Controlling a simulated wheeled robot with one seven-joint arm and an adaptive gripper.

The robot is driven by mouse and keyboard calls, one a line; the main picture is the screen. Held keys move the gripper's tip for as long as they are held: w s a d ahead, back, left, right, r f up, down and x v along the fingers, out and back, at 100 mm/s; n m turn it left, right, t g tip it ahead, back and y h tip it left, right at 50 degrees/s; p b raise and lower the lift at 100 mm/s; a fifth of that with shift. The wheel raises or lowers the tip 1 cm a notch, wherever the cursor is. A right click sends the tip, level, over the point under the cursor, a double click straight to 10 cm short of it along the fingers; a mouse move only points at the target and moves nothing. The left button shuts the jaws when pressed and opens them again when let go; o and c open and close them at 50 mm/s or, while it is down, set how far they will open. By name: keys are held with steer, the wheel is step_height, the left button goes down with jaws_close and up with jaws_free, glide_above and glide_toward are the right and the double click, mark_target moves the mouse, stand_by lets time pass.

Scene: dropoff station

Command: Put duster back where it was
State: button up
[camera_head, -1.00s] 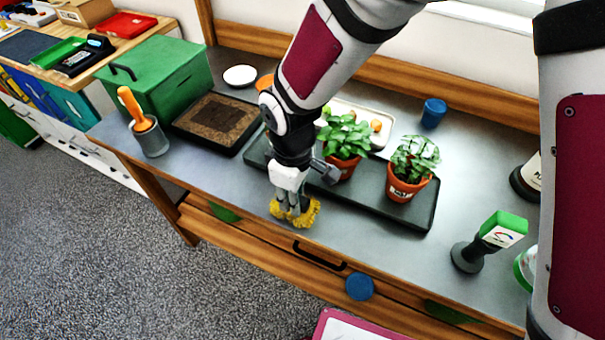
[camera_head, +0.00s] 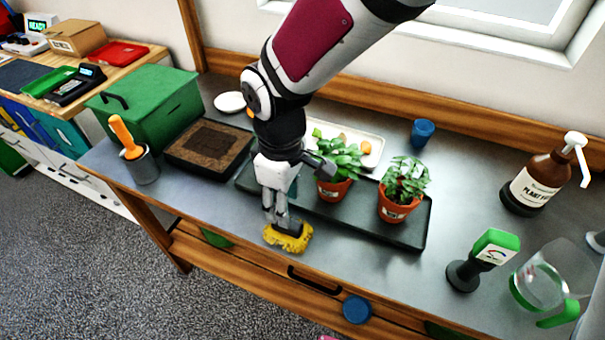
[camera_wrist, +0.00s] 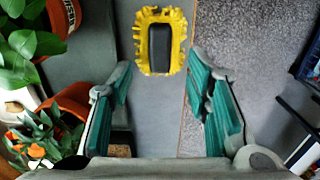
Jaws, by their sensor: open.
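The duster (camera_head: 275,238) is a yellow fringed pad with a dark block handle on top. It lies on the grey table top close to the front edge, left of the middle. In the wrist view the whole duster (camera_wrist: 142,42) shows, handle up, beyond my fingertips. My gripper (camera_head: 281,212) points down just above the duster in the head view. In the wrist view its two teal-padded fingers (camera_wrist: 163,80) are spread wide with nothing between them. Fingers and duster look apart in the wrist view; the exact height gap is hard to tell.
A black tray (camera_head: 345,224) with two potted plants (camera_head: 398,205) sits right behind the duster. A brown soil tray (camera_head: 190,165), a grey cup with an orange-handled tool (camera_head: 145,170) and a green box (camera_head: 170,115) stand left. A green-topped stamp (camera_head: 490,250) stands right.

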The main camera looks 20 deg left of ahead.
steer(key=w+d+r+m+t, duration=0.2)
steer(key=d+r+m, duration=0.6)
steer(key=d+r, duration=0.95)
steer(key=s+d+m+t, duration=0.1)
steer(key=s+d+m, duration=0.3)
steer(key=d, duration=0.4)
steer(key=s+d+m+t, duration=0.1)
steer(key=s+d+m, duration=0.4)
steer(key=d, duration=0.4)
steer(key=shift+s+r, duration=0.2)
steer(key=shift+s, duration=0.6)
steer(key=shift+r, duration=0.1)
steer(key=shift+r+p, duration=0.3)
